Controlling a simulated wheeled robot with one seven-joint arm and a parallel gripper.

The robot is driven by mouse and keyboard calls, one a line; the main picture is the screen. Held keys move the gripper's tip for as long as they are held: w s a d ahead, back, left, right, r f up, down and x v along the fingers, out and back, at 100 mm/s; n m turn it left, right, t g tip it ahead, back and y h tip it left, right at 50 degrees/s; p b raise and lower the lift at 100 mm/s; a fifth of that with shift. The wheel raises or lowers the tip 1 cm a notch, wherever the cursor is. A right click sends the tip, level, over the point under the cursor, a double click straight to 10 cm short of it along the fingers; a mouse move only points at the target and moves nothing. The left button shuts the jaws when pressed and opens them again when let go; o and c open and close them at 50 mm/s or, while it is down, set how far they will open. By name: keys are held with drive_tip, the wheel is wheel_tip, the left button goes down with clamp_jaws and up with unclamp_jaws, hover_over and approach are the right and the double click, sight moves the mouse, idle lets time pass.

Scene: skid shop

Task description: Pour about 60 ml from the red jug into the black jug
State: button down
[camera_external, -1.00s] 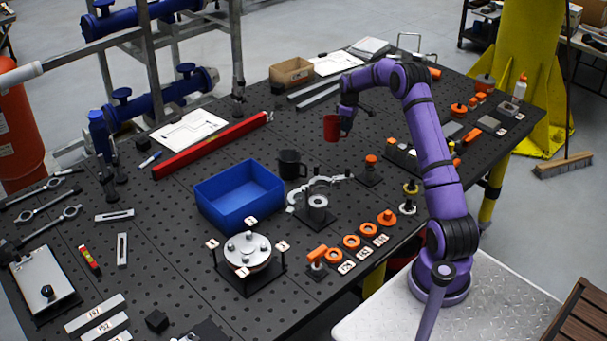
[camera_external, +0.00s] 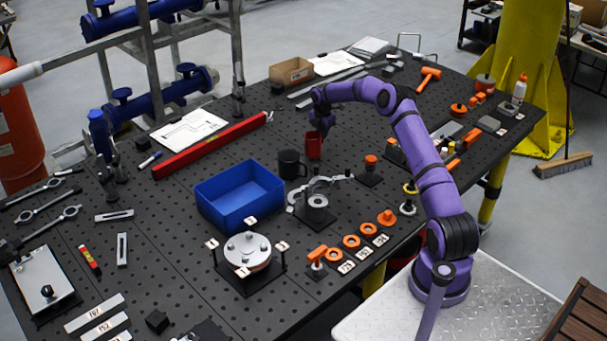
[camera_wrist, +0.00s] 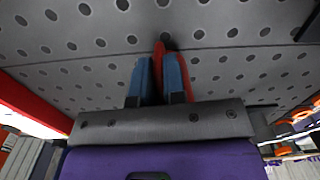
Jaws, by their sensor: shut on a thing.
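The red jug (camera_external: 313,146) is held by my gripper (camera_external: 323,132) just above the bench, right of the black jug. In the wrist view my gripper (camera_wrist: 160,80) shows two blue fingers shut with a narrow red part of the jug (camera_wrist: 159,50) between them; most of the jug is hidden there. The red jug looks close to upright in the external view; any slight tilt is hard to tell. The black jug (camera_external: 290,165) stands upright on the bench, its handle toward the right. I cannot see the liquid in either jug.
A blue bin (camera_external: 238,200) stands left of and in front of the black jug. A clamp fixture (camera_external: 317,203) sits in front of the jugs. A long red bar (camera_external: 210,146) lies behind to the left. An orange-topped post (camera_external: 371,162) stands to the right.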

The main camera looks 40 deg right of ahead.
idle(0.3)
drive_tip(key=shift+s+a+r+t+h, duration=0.1)
drive_tip(key=shift+a+r+t+h, duration=0.2)
drive_tip(key=shift+a+r+h, duration=1.45)
drive_tip(key=h, duration=0.6)
approach(318, 134)
drive_tip(key=shift+s+d+r+t, duration=0.1)
drive_tip(key=shift+d+r+t, duration=0.15)
drive_tip(key=shift+d, duration=0.3)
drive_tip(key=shift+a+r+h+p, duration=0.45)
drive_tip(key=shift+a+r+h, duration=0.2)
drive_tip(key=shift+h, duration=0.5)
drive_tip(key=shift+a+r+t+h, duration=0.1)
drive_tip(key=shift+a+t+h, duration=0.1)
drive_tip(key=shift+t+h, duration=0.1)
drive_tip(key=shift+s+a+r+h+p, duration=0.1)
drive_tip(key=shift+a+r+h+p, duration=0.45)
drive_tip(key=shift+h+p, duration=0.4)
drive_tip(key=shift+s+a+h, duration=0.1)
drive_tip(key=shift+a+h, duration=0.25)
drive_tip(key=shift+a, duration=0.4)
